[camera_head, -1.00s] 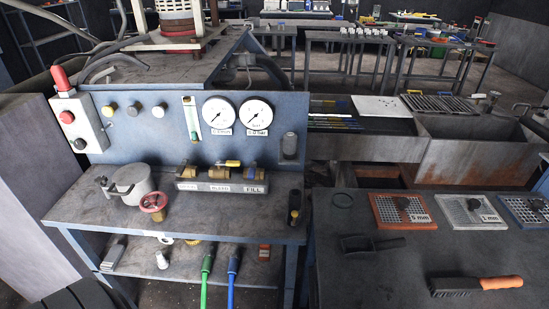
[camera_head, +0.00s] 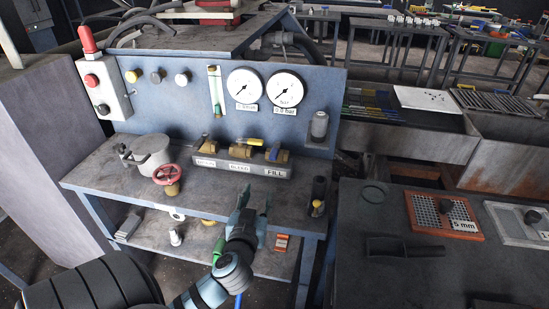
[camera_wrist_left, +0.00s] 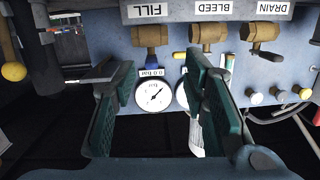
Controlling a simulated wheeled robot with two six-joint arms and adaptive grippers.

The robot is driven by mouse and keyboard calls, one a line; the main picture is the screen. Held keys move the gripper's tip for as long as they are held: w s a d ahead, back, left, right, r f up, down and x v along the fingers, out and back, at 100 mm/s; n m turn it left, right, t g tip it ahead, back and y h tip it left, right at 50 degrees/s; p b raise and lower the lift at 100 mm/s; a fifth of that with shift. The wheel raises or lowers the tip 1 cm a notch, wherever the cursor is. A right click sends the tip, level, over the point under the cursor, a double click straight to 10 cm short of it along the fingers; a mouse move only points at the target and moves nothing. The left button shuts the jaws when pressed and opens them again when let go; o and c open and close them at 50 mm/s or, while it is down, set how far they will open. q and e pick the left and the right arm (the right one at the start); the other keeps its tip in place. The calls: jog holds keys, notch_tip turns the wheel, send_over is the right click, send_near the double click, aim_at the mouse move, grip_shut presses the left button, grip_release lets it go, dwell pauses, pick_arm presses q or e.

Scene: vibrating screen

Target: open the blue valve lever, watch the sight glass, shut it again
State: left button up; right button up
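The blue valve lever (camera_head: 275,149) is on the brass FILL valve, at the right end of the valve block (camera_head: 240,164); it looks raised across the pipe. The sight glass (camera_head: 215,92) is a narrow upright tube on the blue panel, left of the gauges. My left gripper (camera_head: 252,211) is open and empty, below and in front of the FILL valve, apart from it. The upside-down left wrist view shows its two teal fingers (camera_wrist_left: 158,75) spread, with the FILL valve (camera_wrist_left: 150,36) beyond them. A finger partly hides the sight-glass area there. My right gripper is not in view.
A yellow lever (camera_head: 250,141) sits on the neighbouring BLEED valve. A red handwheel (camera_head: 167,174) and a grey pot (camera_head: 150,152) stand to the left on the bench. A dark holder (camera_head: 318,192) stands at the bench's right edge. Two gauges (camera_head: 264,89) hang above.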

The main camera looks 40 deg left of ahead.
aim_at(276, 147)
pick_arm(q)
jog(key=shift+t, duration=0.9)
jog(key=r+x, duration=0.1)
jog(key=x, duration=0.4)
jog(key=r+x, duration=0.1)
jog(key=x, duration=0.4)
jog(key=r+x, duration=0.1)
jog(key=x, duration=0.5)
jog(key=shift+w+d, duration=0.2)
jog(key=shift+d, duration=0.15)
grip_shut()
